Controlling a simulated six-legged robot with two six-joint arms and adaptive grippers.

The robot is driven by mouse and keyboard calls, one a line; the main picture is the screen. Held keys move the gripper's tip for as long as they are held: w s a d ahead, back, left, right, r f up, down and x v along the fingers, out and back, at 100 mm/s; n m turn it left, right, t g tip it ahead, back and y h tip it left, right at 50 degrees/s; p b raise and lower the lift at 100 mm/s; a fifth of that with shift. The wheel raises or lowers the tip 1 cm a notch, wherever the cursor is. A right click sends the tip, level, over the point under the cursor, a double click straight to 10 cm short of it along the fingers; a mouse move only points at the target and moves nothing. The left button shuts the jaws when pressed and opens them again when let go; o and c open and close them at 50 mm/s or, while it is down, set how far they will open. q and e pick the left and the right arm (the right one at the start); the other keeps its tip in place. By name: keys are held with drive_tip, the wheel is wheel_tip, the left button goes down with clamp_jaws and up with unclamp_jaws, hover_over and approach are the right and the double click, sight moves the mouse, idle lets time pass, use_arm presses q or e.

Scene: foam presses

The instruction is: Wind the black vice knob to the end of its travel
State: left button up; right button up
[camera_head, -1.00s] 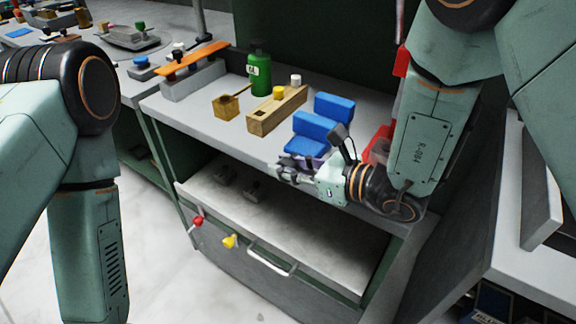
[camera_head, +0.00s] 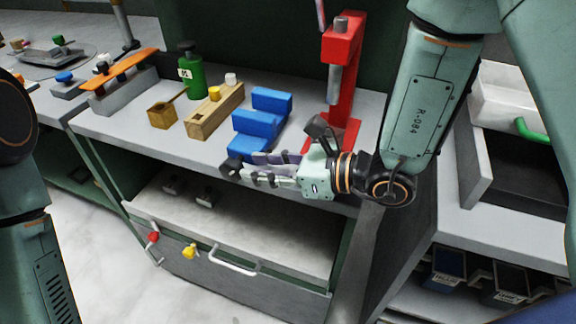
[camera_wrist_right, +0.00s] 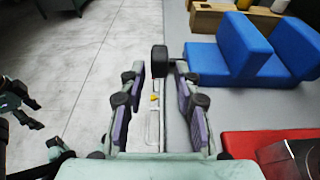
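The blue vice (camera_head: 258,125) stands near the front edge of the bench, and shows at upper right in the right wrist view (camera_wrist_right: 225,50). Its black knob (camera_wrist_right: 158,60) sticks out on a short dark shaft past the bench edge; in the head view it is small (camera_head: 232,168). My right gripper (camera_head: 258,169) points at the knob from the right. In the right wrist view its fingers (camera_wrist_right: 160,85) are apart and empty, with the knob ahead between the fingertips. Dark jointed parts at that view's left edge look like my left gripper (camera_wrist_right: 24,104), partly cut off.
A wooden block (camera_head: 210,112), a green bottle (camera_head: 192,76) and a small wooden box (camera_head: 162,115) stand left of the vice. A red press (camera_head: 342,75) stands behind my right gripper. Below is a drawer front with a handle (camera_head: 235,264).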

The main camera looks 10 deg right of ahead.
drive_tip(key=shift+v, duration=2.6)
